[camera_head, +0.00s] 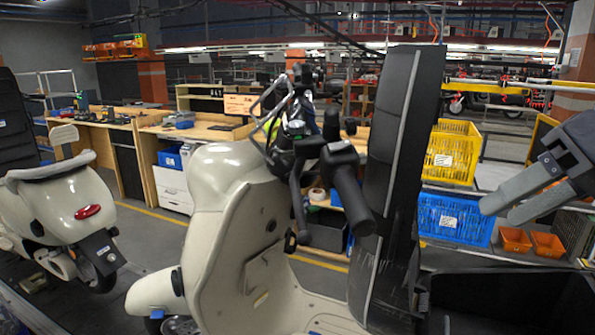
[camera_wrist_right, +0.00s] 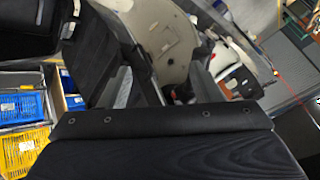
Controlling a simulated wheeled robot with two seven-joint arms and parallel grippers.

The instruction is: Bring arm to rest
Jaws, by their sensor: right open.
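My right gripper (camera_head: 498,212) comes in from the right edge of the head view. Its two grey fingers point left and stand apart, with nothing between them. It hangs in the air in front of the blue crate (camera_head: 455,222) and above the orange bins, to the right of a tall dark panel (camera_head: 392,170). In the right wrist view, the black gripper body (camera_wrist_right: 160,125) fills the lower part, and a cream scooter body (camera_wrist_right: 165,45) shows beyond it. My left gripper is not in view.
A cream scooter (camera_head: 225,220) with black handlebars stands in the middle, close to the dark panel. Another scooter (camera_head: 75,205) is at the left. A yellow crate (camera_head: 452,150) and two small orange bins (camera_head: 515,240) are at the right. Wooden workbenches (camera_head: 125,125) stand behind.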

